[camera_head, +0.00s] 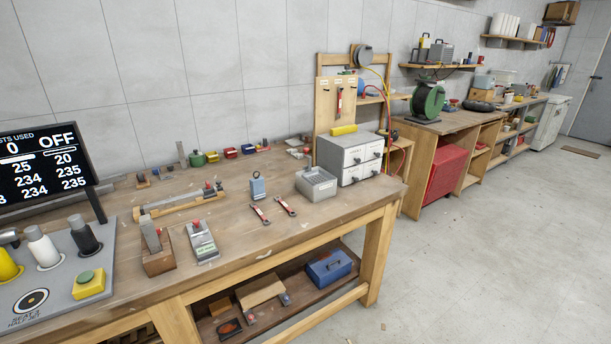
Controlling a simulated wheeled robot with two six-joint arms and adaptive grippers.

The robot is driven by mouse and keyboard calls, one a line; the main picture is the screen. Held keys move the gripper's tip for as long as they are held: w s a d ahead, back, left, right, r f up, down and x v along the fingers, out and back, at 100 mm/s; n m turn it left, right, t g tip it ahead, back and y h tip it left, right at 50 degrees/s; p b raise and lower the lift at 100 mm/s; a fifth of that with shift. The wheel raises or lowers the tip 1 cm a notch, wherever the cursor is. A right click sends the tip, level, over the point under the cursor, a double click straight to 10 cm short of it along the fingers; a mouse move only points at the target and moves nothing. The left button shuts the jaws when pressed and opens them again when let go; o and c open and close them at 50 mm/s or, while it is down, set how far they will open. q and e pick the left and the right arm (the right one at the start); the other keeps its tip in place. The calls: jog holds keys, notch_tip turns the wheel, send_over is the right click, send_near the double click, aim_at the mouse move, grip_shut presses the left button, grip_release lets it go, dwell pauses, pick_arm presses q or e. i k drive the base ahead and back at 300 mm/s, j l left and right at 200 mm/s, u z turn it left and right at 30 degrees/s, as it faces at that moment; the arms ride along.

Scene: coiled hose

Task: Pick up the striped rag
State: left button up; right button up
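I cannot make out a striped rag anywhere in the camera_head view. Neither of my grippers shows in this view. The near wooden workbench (330,213) runs from the lower left to the middle and holds tools and boxes. A second bench (455,122) stands farther back on the right, with a green reel (428,101) on it. Things on the far benches are too small to tell apart.
A grey drawer cabinet (345,157), a grey metal bin (316,184) and two red-handled wrenches (260,213) are on the near bench. A dark display (42,165) stands at left. A blue toolbox (328,267) sits on the lower shelf. Open floor (480,250) lies at right.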

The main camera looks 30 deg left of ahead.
aim_at(257, 185)
jog(key=i+u, duration=0.1)
jog(key=u, duration=0.65)
jog(key=i+l+u, duration=0.1)
jog(key=u, duration=0.3)
jog(key=i+u, duration=0.1)
jog(key=u, duration=0.3)
jog(key=i+l+u, duration=0.15)
jog(key=l, duration=0.2)
jog(key=i+l+u, duration=0.15)
jog(key=l, duration=0.2)
jog(key=i+l+u, duration=0.15)
jog(key=l, duration=0.25)
jog(key=i+l+u, duration=0.15)
jog(key=l, duration=0.3)
jog(key=i+l+u, duration=0.15)
jog(key=l, duration=0.25)
jog(key=i+l+u, duration=0.15)
jog(key=l, duration=0.3)
